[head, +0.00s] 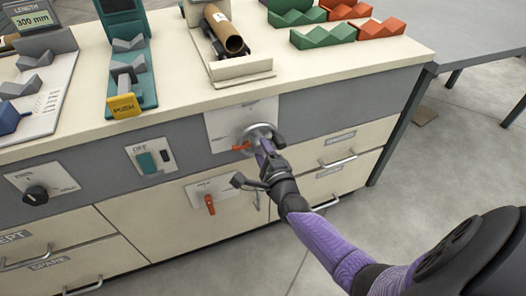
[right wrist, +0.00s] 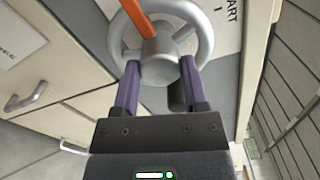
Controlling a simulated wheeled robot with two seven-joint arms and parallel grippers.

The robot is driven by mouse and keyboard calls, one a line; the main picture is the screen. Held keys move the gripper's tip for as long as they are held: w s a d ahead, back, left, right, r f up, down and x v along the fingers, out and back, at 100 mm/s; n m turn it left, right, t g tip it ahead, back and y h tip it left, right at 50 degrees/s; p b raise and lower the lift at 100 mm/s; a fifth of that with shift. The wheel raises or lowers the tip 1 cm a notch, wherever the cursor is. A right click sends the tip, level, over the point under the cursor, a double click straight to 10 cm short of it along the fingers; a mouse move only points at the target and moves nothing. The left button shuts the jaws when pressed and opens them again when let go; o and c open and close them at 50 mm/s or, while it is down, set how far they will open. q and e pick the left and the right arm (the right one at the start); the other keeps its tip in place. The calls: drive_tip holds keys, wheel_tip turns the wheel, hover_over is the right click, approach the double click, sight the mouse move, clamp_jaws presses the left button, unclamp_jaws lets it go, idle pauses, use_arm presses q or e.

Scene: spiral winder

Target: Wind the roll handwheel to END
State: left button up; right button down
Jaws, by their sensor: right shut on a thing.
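The roll handwheel (head: 262,131) is a silver wheel on the bench's front panel, with an orange pointer (head: 242,147) that points left in the head view. The right wrist view shows its round rim, spokes and hub (right wrist: 160,62), and the orange pointer (right wrist: 138,16) running up from the hub. My right gripper (head: 264,146) is shut on the handwheel, its two purple fingers on either side of the hub. A dark grip (right wrist: 178,97) shows beside the right finger. Part of a START label (right wrist: 233,10) shows; I cannot read an END mark. My left gripper is out of view.
Below the wheel is a plate with an orange lever (head: 210,204). To the left are a green switch (head: 147,162) and a black knob (head: 36,194). A brown tube (head: 226,30) lies in a cradle on the benchtop. Drawer handles (head: 338,162) stick out nearby.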

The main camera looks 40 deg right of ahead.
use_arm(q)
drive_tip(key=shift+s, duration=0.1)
use_arm(e)
drive_tip(key=shift+f, duration=0.1)
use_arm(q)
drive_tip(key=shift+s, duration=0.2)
use_arm(e)
drive_tip(key=shift+c, duration=0.6)
unclamp_jaws()
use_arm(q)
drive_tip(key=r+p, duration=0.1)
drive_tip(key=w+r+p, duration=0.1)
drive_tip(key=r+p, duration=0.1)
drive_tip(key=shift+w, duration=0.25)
use_arm(e)
drive_tip(key=v, duration=1)
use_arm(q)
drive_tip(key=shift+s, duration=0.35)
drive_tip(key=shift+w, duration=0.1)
